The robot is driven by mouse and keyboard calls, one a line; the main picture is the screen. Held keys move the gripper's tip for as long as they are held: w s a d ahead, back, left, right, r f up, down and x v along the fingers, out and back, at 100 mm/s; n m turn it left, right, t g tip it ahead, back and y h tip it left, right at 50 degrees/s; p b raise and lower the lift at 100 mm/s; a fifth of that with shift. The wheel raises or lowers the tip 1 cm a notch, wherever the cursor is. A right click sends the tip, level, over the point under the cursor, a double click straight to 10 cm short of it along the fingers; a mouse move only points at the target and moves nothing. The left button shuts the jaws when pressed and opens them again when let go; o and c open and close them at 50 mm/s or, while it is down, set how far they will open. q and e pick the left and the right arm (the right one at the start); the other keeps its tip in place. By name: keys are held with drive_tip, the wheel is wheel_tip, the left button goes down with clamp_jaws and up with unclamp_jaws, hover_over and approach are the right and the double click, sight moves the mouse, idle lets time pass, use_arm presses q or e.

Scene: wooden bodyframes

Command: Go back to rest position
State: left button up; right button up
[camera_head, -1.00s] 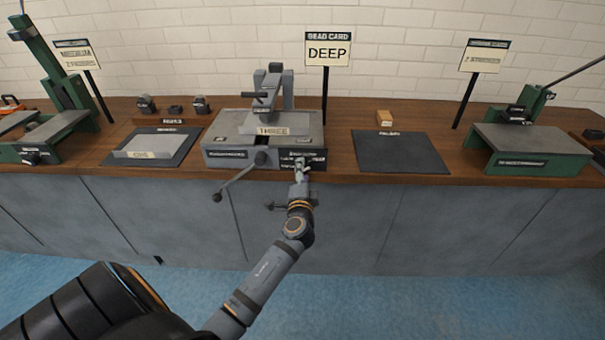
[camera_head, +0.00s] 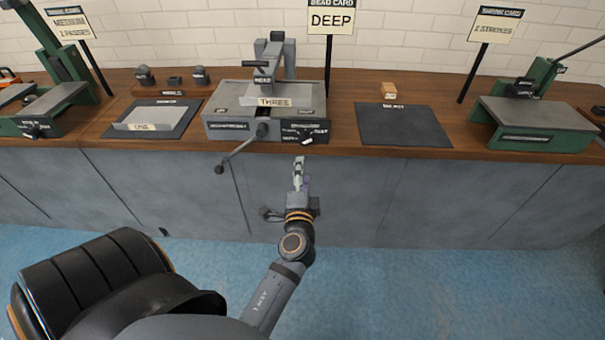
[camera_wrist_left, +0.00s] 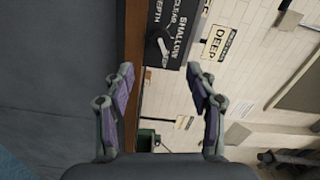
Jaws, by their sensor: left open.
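My left gripper (camera_head: 299,172) is in front of the grey cabinet face, just below the front edge of the wooden counter, beneath the grey machine (camera_head: 238,112). In the left wrist view the gripper (camera_wrist_left: 162,85) is open, with its two purple-padded fingers apart and nothing between them. Beyond the fingers, that view shows the machine's dark depth panel (camera_wrist_left: 172,32) with a knob (camera_wrist_left: 158,46) and the words "SHALLOW" and "DEEP". The knob is apart from the fingers. My right gripper is not in view.
The wooden counter (camera_head: 345,140) carries a dark mat (camera_head: 402,125), a tan block (camera_head: 389,90), a green machine (camera_head: 535,120) at right and another (camera_head: 60,75) at left. A crank handle (camera_head: 235,152) sticks out in front of the grey machine. The blue floor (camera_head: 430,290) is clear.

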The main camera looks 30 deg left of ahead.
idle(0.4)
use_arm(q)
drive_tip(key=s+d+f+n+g+h, duration=0.1)
drive_tip(key=s+d+f+g+h, duration=0.15)
drive_tip(key=f, duration=1.25)
drive_tip(key=s+d+f+g+h, duration=0.2)
drive_tip(key=d+f+h, duration=0.15)
drive_tip(key=f, duration=1.15)
drive_tip(key=s+f+n+g+h, duration=0.2)
drive_tip(key=s+f+g, duration=0.1)
drive_tip(key=s+f, duration=0.75)
drive_tip(key=s+a+f+n+g, duration=0.1)
drive_tip(key=s+f+n+g, duration=0.1)
drive_tip(key=s+f, duration=0.45)
drive_tip(key=s+a+f+n+g, duration=0.2)
drive_tip(key=s+f, duration=0.2)
drive_tip(key=s, duration=0.6)
drive_tip(key=s+a+f+n+g, duration=0.1)
drive_tip(key=s+f+n+g, duration=0.15)
drive_tip(key=s+f, duration=0.4)
wheel_tip(320, 180, up, 14)
drive_tip(key=p, duration=1.2)
drive_tip(key=shift+s+h, duration=0.25)
drive_tip(key=shift+h, duration=0.15)
drive_tip(key=shift+d+m, duration=0.1)
drive_tip(key=shift+m, duration=0.15)
